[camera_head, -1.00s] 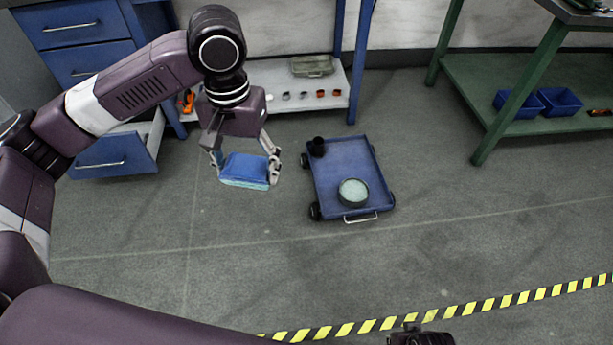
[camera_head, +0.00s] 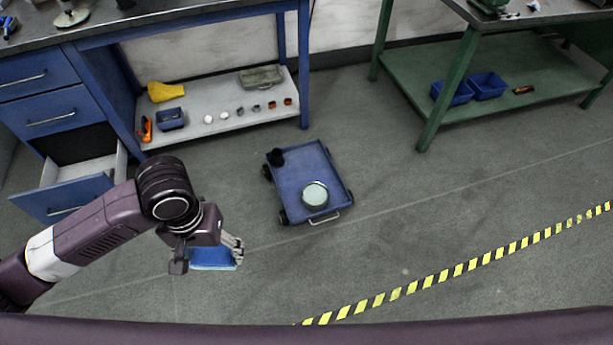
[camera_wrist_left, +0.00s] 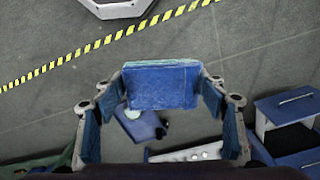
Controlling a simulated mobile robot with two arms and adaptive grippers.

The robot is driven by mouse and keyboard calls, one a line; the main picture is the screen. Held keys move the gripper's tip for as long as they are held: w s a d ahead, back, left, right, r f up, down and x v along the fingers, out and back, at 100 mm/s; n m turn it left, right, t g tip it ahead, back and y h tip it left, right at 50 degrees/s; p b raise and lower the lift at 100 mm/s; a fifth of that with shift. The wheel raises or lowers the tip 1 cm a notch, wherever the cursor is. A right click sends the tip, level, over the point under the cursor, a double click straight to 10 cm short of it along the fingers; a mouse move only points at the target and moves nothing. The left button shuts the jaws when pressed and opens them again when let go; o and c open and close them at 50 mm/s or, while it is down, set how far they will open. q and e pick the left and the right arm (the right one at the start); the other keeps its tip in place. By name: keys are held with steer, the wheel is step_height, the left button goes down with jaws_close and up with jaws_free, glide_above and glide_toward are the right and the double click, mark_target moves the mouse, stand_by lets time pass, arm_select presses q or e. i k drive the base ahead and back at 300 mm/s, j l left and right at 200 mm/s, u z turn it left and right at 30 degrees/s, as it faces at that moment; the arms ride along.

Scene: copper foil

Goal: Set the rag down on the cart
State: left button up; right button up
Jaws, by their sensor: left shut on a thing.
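The rag (camera_head: 212,258) is a folded blue block with a paler edge. My left gripper (camera_head: 208,256) is shut on it and holds it in the air, left of and nearer than the cart. In the left wrist view the rag (camera_wrist_left: 162,85) sits between the two fingers. The cart (camera_head: 300,182) is a low blue tray on black wheels, standing on the floor. In the left wrist view the cart (camera_wrist_left: 140,126) is partly hidden behind the rag. My right gripper is not in view.
On the cart are a round pale-topped tin (camera_head: 315,194) at the near side and a small black cup (camera_head: 275,157) in the far left corner. Bare cart floor lies between. An open blue drawer (camera_head: 65,196) juts out at left. A green table (camera_head: 433,100) stands at right.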

mark_target(310, 162)
steer(key=i+l+u, duration=0.1)
steer(key=i+l, duration=0.2)
steer(key=i+l+u, duration=0.1)
steer(key=i+l, duration=0.2)
steer(key=i+l+u, duration=0.1)
steer(key=i+l, duration=0.15)
steer(key=l, duration=0.2)
steer(key=i+l+u, duration=0.1)
steer(key=i+l, duration=0.15)
steer(key=l, duration=0.15)
steer(key=i+l+u, duration=0.1)
steer(key=i+l, duration=0.15)
steer(key=l, duration=0.15)
steer(key=i+l+u, duration=0.1)
steer(key=l, duration=0.35)
steer(key=i+l+u, duration=0.1)
steer(key=i+l, duration=0.25)
steer(key=i+l+u, duration=0.1)
steer(key=l, duration=0.45)
steer(key=i, duration=0.1)
